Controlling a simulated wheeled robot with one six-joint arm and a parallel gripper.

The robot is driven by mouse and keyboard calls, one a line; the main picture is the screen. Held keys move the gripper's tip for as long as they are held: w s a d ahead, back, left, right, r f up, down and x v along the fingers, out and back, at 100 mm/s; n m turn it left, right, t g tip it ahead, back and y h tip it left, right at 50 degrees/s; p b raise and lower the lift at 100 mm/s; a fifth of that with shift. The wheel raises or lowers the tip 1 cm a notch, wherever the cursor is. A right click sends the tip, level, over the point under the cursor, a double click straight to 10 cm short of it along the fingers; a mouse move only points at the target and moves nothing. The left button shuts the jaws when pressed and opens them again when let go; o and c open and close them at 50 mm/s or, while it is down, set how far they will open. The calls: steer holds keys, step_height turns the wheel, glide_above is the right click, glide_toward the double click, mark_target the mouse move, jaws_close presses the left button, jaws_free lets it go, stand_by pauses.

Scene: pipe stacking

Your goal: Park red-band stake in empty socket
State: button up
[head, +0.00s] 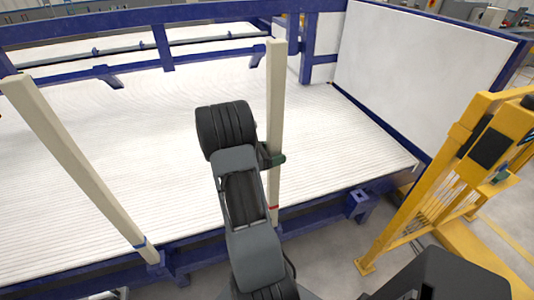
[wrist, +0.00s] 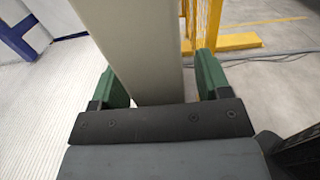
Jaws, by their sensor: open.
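The red-band stake (head: 275,100) is a long cream post standing nearly upright at the blue front rail, with its red band near the foot. Its foot is partly hidden by my arm. My gripper (head: 272,158) is at its lower half. In the wrist view the stake (wrist: 140,45) passes between the green fingers of my open gripper (wrist: 162,80), with a clear gap at the right finger; contact at the left is unclear. The empty socket (head: 359,204) is a square blue holder on the front rail, right of the stake.
A blue-band stake (head: 75,160) leans at the left of the rail. A ribbed white bed (head: 130,120) lies behind, with a white end panel (head: 420,75) at the right. A yellow frame (head: 440,180) stands right of the empty socket. Floor between them looks clear.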

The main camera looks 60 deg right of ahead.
mark_target(277, 130)
steer(key=shift+s+d, duration=0.15)
steer(key=shift+d, duration=0.05)
jaws_close()
stand_by(0.7)
steer(key=shift+r+p, duration=3.55)
steer(key=shift+r, duration=1.1)
